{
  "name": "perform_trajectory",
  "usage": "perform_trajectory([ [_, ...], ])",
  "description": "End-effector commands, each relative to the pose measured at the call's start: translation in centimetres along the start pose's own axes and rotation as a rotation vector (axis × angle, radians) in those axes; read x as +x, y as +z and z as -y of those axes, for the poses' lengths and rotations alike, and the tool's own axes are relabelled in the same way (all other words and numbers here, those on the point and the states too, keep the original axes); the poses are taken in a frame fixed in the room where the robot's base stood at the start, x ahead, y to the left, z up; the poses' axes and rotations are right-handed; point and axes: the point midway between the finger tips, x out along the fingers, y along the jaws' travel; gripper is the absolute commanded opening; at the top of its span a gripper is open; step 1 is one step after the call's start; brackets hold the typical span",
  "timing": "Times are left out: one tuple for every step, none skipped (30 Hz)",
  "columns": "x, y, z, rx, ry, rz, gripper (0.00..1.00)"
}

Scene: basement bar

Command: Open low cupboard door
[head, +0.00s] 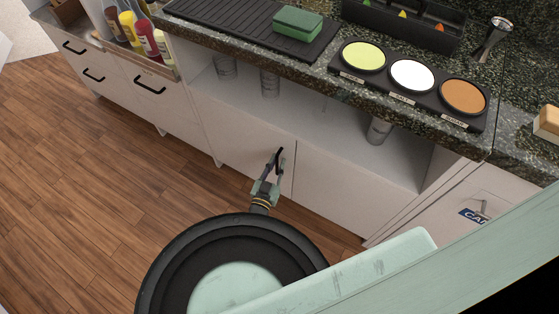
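The low cupboard has two plain light doors under an open shelf. The left door (225,138) and the right door (335,192) meet at a vertical seam, and both look shut. My gripper (276,158) is in front of the left door, near its upper right edge by the seam. Its dark fingers point up toward the door. No separate handle can be made out there; it may be hidden by or blended with the dark fingers. Whether the fingers are open or closed around something is too small to tell.
Several glasses stand on the open shelf (310,118). The granite counter (300,62) above holds a ribbed black mat, a green sponge (298,22) and a rimming tray (410,82). Drawers with black handles (150,86) are at left. Wooden floor (110,170) is clear at left.

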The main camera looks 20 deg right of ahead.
Motion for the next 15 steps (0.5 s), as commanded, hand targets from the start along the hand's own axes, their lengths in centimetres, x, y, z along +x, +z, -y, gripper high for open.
perform_trajectory([
  [-0.02, 0.02, 0.03, 0.000, 0.000, 0.000, 0.18],
  [-0.02, 0.02, 0.03, 0.000, 0.000, 0.000, 0.18],
  [-0.02, 0.02, 0.04, 0.000, 0.000, 0.000, 0.18],
  [-0.02, 0.02, 0.04, 0.000, 0.000, 0.000, 0.18],
  [-0.02, 0.02, 0.03, 0.000, 0.000, 0.000, 0.18],
  [-0.02, 0.02, 0.03, 0.000, 0.000, 0.000, 0.18],
  [-0.02, 0.01, 0.03, 0.000, 0.000, 0.000, 0.18],
  [-0.02, 0.01, 0.03, 0.000, 0.000, 0.000, 0.18],
  [-0.02, 0.01, 0.03, 0.000, 0.000, 0.000, 0.15],
  [-0.02, 0.01, 0.03, 0.000, 0.000, 0.000, 0.13],
  [-0.02, 0.01, 0.03, 0.000, 0.000, 0.000, 0.11],
  [-0.02, 0.01, 0.03, 0.000, 0.000, 0.000, 0.09],
  [-0.01, 0.01, 0.02, 0.000, 0.000, 0.000, 0.07],
  [-0.01, 0.01, 0.02, 0.000, 0.000, 0.000, 0.05],
  [-0.01, 0.01, 0.02, 0.000, 0.000, 0.000, 0.02],
])
